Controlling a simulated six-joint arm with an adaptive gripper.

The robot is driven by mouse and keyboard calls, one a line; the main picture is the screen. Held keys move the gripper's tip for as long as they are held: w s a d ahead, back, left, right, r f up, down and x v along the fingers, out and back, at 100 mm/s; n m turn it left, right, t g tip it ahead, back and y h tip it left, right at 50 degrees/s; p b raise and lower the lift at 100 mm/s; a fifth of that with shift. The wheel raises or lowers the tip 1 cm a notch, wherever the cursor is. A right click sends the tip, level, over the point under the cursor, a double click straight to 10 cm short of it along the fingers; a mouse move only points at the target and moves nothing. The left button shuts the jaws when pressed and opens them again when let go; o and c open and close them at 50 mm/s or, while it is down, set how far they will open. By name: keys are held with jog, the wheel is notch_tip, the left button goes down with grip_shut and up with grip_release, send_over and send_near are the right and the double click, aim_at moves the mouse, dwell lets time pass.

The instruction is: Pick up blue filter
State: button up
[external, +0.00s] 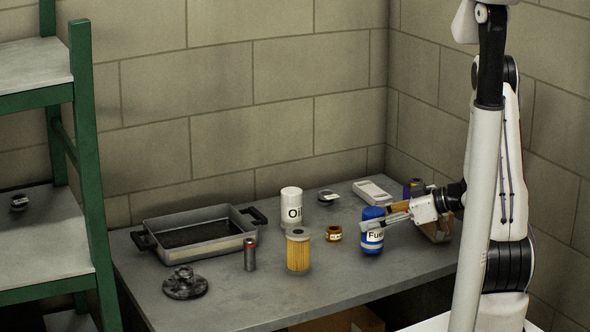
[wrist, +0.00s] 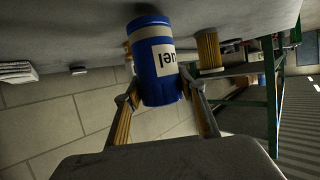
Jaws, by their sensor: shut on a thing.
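The blue filter (external: 371,238) is a blue can with a white "Fuel" label. It stands upright near the right part of the grey table, and I cannot tell whether its base touches the table. My gripper (external: 387,224) reaches it from the right, level and side-on, and is shut on it. In the wrist view the blue filter (wrist: 155,62) appears upside down between the two fingers of my gripper (wrist: 156,100), one finger against each side. The far side of the can is hidden.
On the table (external: 330,285) stand a white "Oil" can (external: 291,208), a yellow filter (external: 298,251), a small brown jar (external: 333,233), a dark red-topped cylinder (external: 250,255), a black round part (external: 185,284) and a tray (external: 190,260). A green shelf (external: 88,150) stands left. Walls close the back and right.

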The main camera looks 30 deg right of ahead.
jog(key=shift+r, duration=4.1)
